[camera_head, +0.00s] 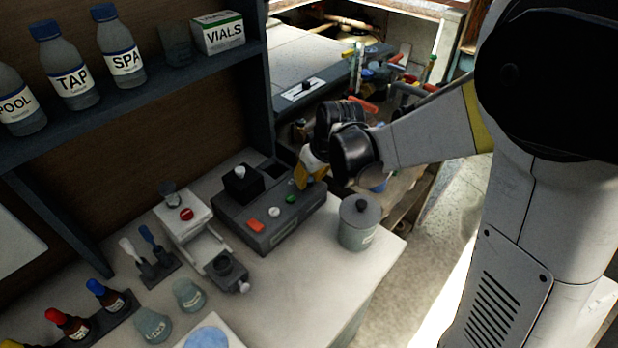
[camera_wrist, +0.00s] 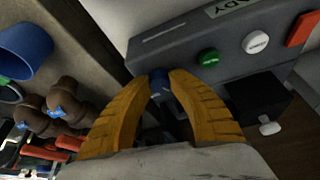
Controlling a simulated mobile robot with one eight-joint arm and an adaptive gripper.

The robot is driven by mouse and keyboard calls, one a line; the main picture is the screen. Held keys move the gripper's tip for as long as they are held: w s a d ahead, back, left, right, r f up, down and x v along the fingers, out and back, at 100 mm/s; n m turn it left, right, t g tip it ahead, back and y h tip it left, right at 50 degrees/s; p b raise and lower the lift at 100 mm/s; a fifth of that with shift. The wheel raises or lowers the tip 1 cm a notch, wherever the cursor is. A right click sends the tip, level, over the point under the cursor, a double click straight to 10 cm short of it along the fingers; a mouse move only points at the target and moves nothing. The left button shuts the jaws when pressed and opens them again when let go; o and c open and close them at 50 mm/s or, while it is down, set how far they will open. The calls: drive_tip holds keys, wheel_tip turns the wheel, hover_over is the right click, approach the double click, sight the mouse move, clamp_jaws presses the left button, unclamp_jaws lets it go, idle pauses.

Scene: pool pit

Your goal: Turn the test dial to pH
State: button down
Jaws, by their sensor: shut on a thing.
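The grey tester box (camera_head: 268,238) stands on the white bench, with a red, a white and a green button on its sloped front. In the wrist view the same box (camera_wrist: 190,48) shows the green button (camera_wrist: 208,57) and the white button (camera_wrist: 255,42). My gripper (camera_wrist: 160,76) is shut on the small dark blue dial (camera_wrist: 160,86) at the box's end, with one yellow finger on each side. In the head view my gripper (camera_head: 302,178) is at the box's right end and hides the dial. I cannot read the dial's marks or pointer.
A lidded grey jar (camera_head: 357,226) stands close to the right of the box. A white and grey device (camera_head: 190,215) stands to its left, with flasks and dropper bottles in front. Bottles and a VIALS box (camera_head: 218,34) sit on the shelf above.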

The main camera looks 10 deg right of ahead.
drive_tip(key=m+h, duration=0.1)
drive_tip(key=m, duration=0.2)
drive_tip(key=m+h, duration=0.1)
drive_tip(key=m, duration=0.3)
drive_tip(key=shift+a+h, duration=0.15)
drive_tip(key=shift+h, duration=0.15)
drive_tip(key=m+h, duration=0.1)
drive_tip(key=m, duration=0.2)
drive_tip(key=shift+m, duration=0.3)
drive_tip(key=shift+m+g+h, duration=0.5)
drive_tip(key=shift+m+h, duration=0.3)
drive_tip(key=shift+m, duration=1)
drive_tip(key=c, duration=1.1)
unclamp_jaws()
drive_tip(key=shift+c, duration=0.2)
drive_tip(key=v, duration=1.2)
